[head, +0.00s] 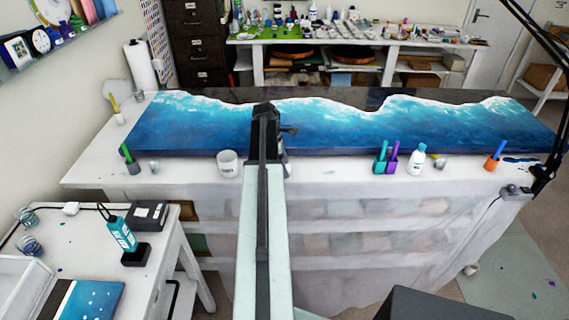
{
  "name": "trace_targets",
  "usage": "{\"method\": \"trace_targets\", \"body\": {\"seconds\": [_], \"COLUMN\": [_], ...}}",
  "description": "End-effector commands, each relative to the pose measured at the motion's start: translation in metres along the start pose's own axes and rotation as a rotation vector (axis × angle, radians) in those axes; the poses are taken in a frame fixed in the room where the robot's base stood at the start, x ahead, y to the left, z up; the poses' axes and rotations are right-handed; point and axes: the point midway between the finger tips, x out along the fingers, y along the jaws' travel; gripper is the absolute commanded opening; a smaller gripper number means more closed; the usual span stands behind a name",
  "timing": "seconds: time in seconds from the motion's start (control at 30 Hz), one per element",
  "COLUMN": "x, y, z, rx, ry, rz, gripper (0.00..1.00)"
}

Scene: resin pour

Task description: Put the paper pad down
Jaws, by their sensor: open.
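My arm reaches up the middle of the head view to the front edge of the blue resin panel (340,128). My gripper (287,130) is at its far end, seen from behind, small and dark. It is open, and its fingertips are mostly hidden by the arm. I see no sheet or pad held in it. I cannot make out a paper pad for certain. A flat blue piece with white spots (92,300) lies on the side table (75,255) at the lower left, but I cannot tell what it is.
A white cup (228,163) stands just left of my arm on the bench's front strip. Teal (381,158) and purple (392,160) holders and a white bottle (416,160) stand to the right. A teal bottle (121,233) and black box (148,214) are on the side table.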

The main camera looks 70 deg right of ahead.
Motion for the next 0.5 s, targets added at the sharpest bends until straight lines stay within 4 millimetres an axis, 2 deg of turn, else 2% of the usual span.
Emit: {"method": "trace_targets", "body": {"seconds": [0.4,0.5], "x": [-0.095,-0.111], "y": [0.0,0.0], "z": [0.003,0.002], "rx": [-0.001,-0.002], "ry": [0.0,0.0], "rz": [0.001,0.001], "gripper": [0.62,0.62]}}
